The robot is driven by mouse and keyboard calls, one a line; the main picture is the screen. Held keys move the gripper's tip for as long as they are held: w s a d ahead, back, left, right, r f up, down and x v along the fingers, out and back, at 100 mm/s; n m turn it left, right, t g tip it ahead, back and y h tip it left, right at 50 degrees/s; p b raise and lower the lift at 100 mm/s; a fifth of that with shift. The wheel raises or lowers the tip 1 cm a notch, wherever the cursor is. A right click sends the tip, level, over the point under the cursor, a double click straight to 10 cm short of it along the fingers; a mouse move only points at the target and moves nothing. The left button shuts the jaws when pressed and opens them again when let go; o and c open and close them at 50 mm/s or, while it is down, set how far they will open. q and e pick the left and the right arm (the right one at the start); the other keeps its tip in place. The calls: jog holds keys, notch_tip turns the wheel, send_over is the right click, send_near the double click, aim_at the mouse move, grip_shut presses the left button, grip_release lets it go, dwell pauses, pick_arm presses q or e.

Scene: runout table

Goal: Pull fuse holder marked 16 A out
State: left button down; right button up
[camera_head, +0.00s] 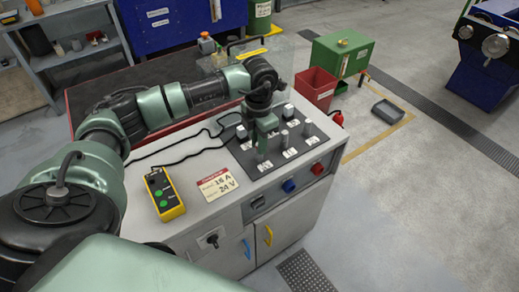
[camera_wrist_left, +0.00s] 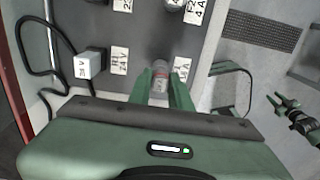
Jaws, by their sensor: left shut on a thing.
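My left gripper (camera_head: 263,152) reaches down over the dark fuse panel (camera_head: 276,150) on the grey cabinet. In the left wrist view its two green fingers (camera_wrist_left: 160,88) are shut on a grey, round-topped fuse holder (camera_wrist_left: 160,72) with a reddish band. A white label (camera_wrist_left: 181,70) beside it is partly covered by a finger and seems to read 16 A. In the head view the gripper hides the held holder. Whether its base is still in the socket cannot be told. My right gripper (camera_wrist_left: 284,104) shows at the right of the left wrist view, open and empty.
A white plug (camera_wrist_left: 89,64) has a black cable. A card (camera_head: 217,184) reads 16 A, 24 V. A yellow control box (camera_head: 164,194) lies left.

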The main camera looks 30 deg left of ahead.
pick_arm(q)
jog(key=shift+r+p, duration=1.55)
jog(key=shift+r, duration=1.3)
